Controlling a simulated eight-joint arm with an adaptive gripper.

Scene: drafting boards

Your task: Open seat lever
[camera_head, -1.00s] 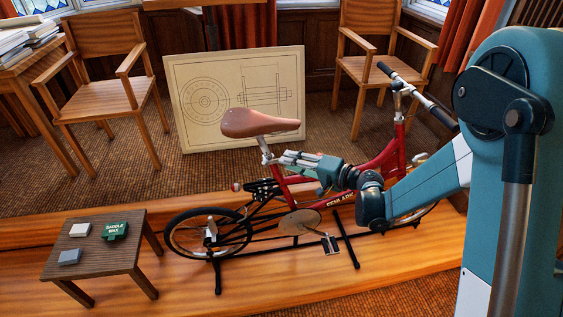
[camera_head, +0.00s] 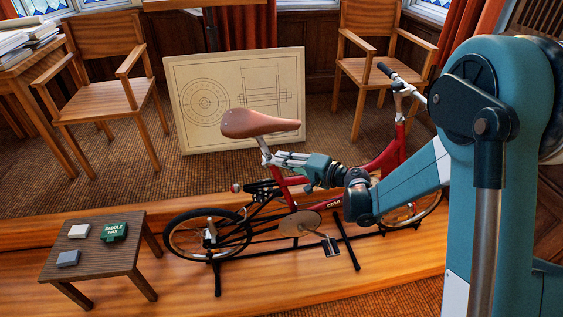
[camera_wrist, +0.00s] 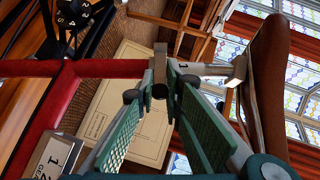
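The red bicycle (camera_head: 372,168) stands with its brown saddle (camera_head: 258,123) raised on a silver seat post (camera_head: 264,149). My gripper (camera_head: 279,160) is beside the seat post, just below the saddle. In the wrist view the saddle (camera_wrist: 270,75) is at the right and the silver post (camera_wrist: 207,72) runs toward the red frame tube (camera_wrist: 105,68). A short dark lever-like piece (camera_wrist: 160,64) at the seat clamp lies between the fingertips of my gripper (camera_wrist: 160,92). The fingers are apart; I cannot tell whether they touch this piece. In the head view my gripper hides the clamp.
A small dark table (camera_head: 92,250) at lower left holds a green saddle wax tin (camera_head: 114,232) and two small blocks. A drawing board (camera_head: 205,75) and two wooden chairs (camera_head: 108,90) stand behind the bicycle. A black stand (camera_head: 345,240) supports the bicycle.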

